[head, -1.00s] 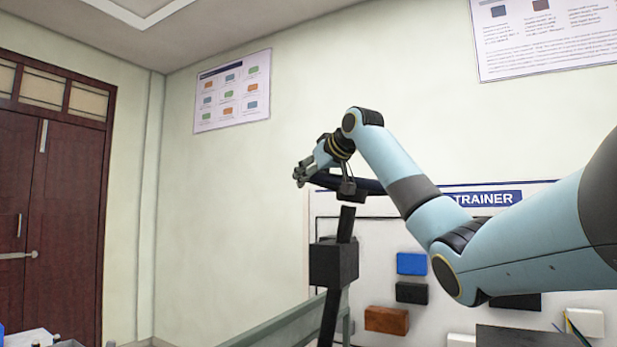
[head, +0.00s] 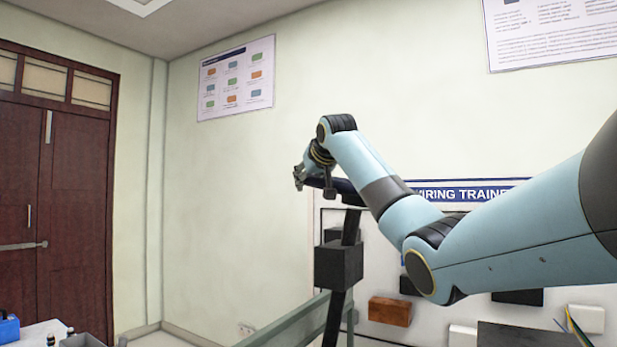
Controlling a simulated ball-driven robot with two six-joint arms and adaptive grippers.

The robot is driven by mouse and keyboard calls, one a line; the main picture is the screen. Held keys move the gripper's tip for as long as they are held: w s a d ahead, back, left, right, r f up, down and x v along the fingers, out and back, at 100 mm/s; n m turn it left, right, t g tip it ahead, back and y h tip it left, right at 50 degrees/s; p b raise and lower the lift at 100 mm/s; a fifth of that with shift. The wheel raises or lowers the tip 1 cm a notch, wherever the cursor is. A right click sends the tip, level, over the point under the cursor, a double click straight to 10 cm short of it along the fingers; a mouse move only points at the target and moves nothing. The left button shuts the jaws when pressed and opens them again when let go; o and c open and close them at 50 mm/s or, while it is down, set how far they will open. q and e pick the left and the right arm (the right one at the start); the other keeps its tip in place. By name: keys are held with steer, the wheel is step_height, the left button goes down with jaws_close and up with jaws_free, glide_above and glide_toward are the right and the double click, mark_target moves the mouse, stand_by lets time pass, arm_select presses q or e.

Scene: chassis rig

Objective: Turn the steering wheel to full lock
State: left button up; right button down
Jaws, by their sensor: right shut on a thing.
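The steering wheel (head: 346,186) is a dark ring seen nearly edge-on, on top of a black column (head: 350,230) in the middle of the head view. A black box (head: 338,265) sits on the column below it. My right gripper (head: 299,178) is at the left side of the wheel, shut on its rim. My right forearm hides much of the wheel's right part. My left gripper is not in view.
A wiring trainer board (head: 455,195) with coloured blocks stands behind the wheel, with a brown block (head: 390,311) low on it. A green rail (head: 285,322) runs below the column. A dark red door (head: 60,190) is at the left.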

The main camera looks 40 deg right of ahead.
steer(key=c, duration=1.4)
jaws_free()
steer(key=shift+r, duration=0.15)
steer(key=o, duration=0.4)
steer(key=shift+w+d, duration=0.1)
steer(key=shift+w, duration=0.05)
steer(key=shift+c, duration=0.2)
steer(key=v, duration=1.2)
steer(key=shift+f, duration=0.2)
